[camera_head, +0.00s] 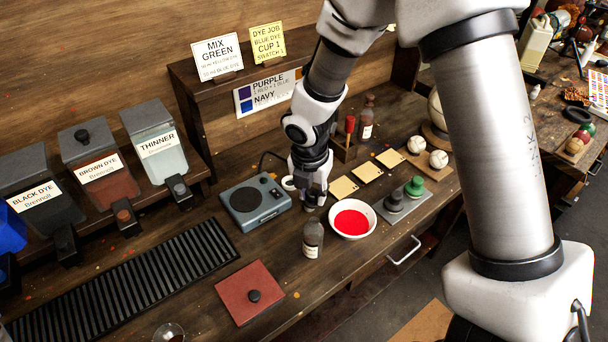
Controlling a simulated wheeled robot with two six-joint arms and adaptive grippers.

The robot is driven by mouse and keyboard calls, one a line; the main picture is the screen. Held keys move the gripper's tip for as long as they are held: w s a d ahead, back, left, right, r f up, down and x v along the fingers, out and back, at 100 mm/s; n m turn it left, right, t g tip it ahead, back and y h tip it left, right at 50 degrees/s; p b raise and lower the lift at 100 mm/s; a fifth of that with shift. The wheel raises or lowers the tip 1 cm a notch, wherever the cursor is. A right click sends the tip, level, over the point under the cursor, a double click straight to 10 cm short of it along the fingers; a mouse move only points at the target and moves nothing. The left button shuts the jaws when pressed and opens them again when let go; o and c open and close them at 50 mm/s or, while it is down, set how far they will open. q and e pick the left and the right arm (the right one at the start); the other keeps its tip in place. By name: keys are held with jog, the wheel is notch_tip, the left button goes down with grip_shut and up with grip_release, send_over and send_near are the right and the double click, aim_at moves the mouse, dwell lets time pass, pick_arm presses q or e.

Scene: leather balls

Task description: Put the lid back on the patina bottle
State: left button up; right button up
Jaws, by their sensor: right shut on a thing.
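A small dark glass bottle (313,240) with a pale label stands upright on the bench, left of the white bowl. Its label is too small to read; it looks like the patina bottle. My right gripper (310,199) points down just behind and above this bottle. It is shut on a small dark piece that looks like the lid, mostly hidden by the fingers. I see a gap between the gripper and the bottle's shoulder, but the bottle's mouth is hard to make out. My left gripper is not in view.
The white bowl (352,220) of red liquid is close on the right. A grey-blue device (255,203) with a round plate is on the left. Another labelled bottle (366,122) stands behind.

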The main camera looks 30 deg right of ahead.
aim_at(314, 203)
jog(key=shift+s+d+f+b, duration=0.2)
jog(key=shift+s+f+b, duration=0.35)
jog(key=shift+f+b, duration=0.35)
jog(key=f+b, duration=0.1)
jog(key=w+f+b, duration=0.1)
jog(key=f, duration=0.1)
jog(key=shift+d+b, duration=0.15)
jog(key=shift+b, duration=0.25)
jog(key=shift+f, duration=0.35)
jog(key=shift+s+f+b, duration=0.2)
jog(key=shift+b, duration=0.15)
jog(key=shift+w+f, duration=0.1)
jog(key=shift+p, duration=0.6)
jog(key=shift+f+p, duration=0.1)
jog(key=shift+p, duration=0.25)
